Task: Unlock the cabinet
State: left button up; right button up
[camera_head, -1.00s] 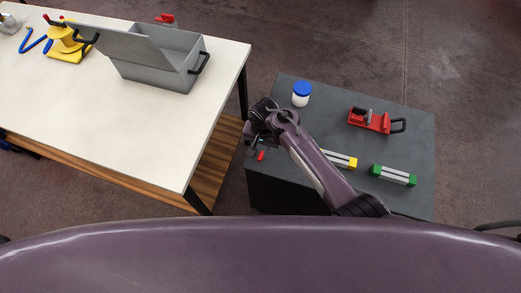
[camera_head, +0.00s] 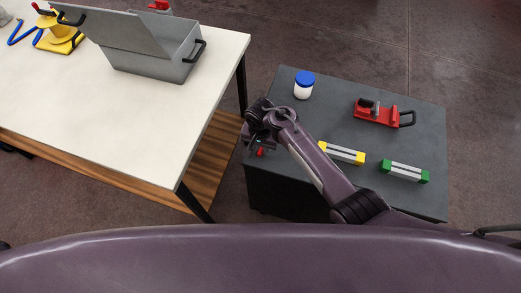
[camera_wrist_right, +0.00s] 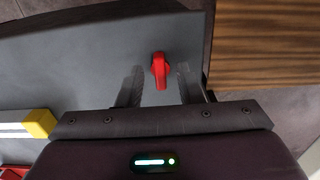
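The cabinet (camera_head: 400,142) is a dark grey box with a flat top, standing to the right of the white table. A small red lock handle (camera_head: 260,152) shows at its left end, partly hidden by my right gripper in the head view. My right gripper (camera_head: 258,143) is over that end. In the right wrist view the red handle (camera_wrist_right: 160,72) appears between the two spread fingers of the right gripper (camera_wrist_right: 160,83), with a gap on each side. I cannot tell how far below the fingertips it lies. My left gripper is not in view.
A blue-lidded white jar (camera_head: 303,86), a red clamp-like tool (camera_head: 380,113), a yellow-ended block (camera_head: 342,153) and a green-ended block (camera_head: 404,171) lie on the cabinet top. The white table (camera_head: 130,120) with a grey open box (camera_head: 160,62) stands close on the left.

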jog(key=shift+c, duration=0.4)
grip_shut()
jog(key=shift+n, duration=0.3)
jog(key=n+p, duration=0.1)
jog(key=n, duration=0.1)
jog(key=shift+n+p, duration=0.35)
jog(key=shift+n, duration=0.05)
jog(key=n+p, duration=0.1)
jog(key=n, duration=0.2)
jog(key=shift+n, duration=0.3)
jog(key=n, duration=1)
jog(key=shift+s+f+n, duration=0.1)
jog(key=shift+n, duration=0.3)
